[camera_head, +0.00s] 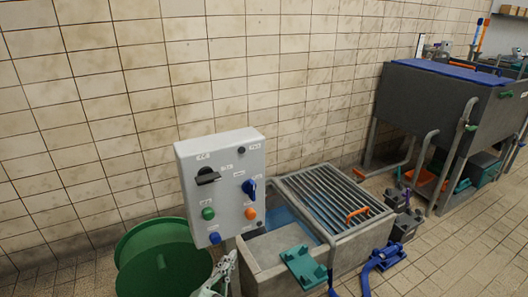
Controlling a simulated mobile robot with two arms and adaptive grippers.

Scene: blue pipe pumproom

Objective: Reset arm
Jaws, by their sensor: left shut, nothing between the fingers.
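My left gripper (229,260) shows at the bottom edge, just below the grey control box, pale grey and small. It is shut with nothing in it, and most of the arm is out of view. The grey control box (222,185) stands upright in front of the tiled wall. It has a black rotary switch (207,176), a blue switch (249,188) and green, orange and blue buttons. I cannot tell whether the gripper touches the box or the basin behind it. My right gripper is not in view.
A green round tub (163,262) stands left of the gripper. Right of it is a concrete basin with a metal grate (330,205) and a green plate (303,266). A blue pump-like part (386,256) lies on the floor. A large grey tank (432,98) stands at right.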

